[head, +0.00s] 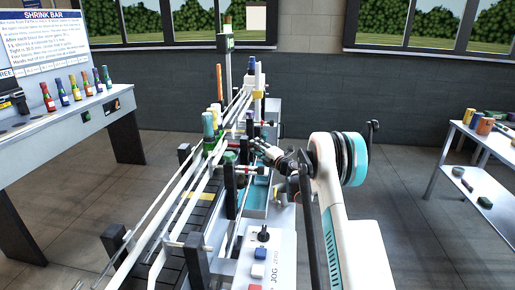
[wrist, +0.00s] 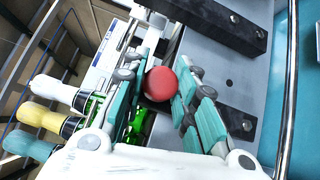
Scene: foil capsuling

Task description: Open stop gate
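A red ball knob (wrist: 160,83) shows between the teal-padded fingers of my gripper (wrist: 163,85) in the wrist view. The pads lie close on both sides of the knob, but I cannot tell whether they press on it. In the head view my gripper (head: 267,152) reaches left over the right side of the conveyor line (head: 190,215), near its guide rails. The stop gate itself is not clearly made out; the fingers and rails hide much of that area. It is unclear whether the knob belongs to the gate.
Bottles with coloured tops (head: 209,125) stand on the line, and several such tops (wrist: 50,90) lie left of my gripper in the wrist view. A control box (head: 265,260) stands in front. A side table (head: 485,150) is at right, a bottle bench (head: 70,115) at left.

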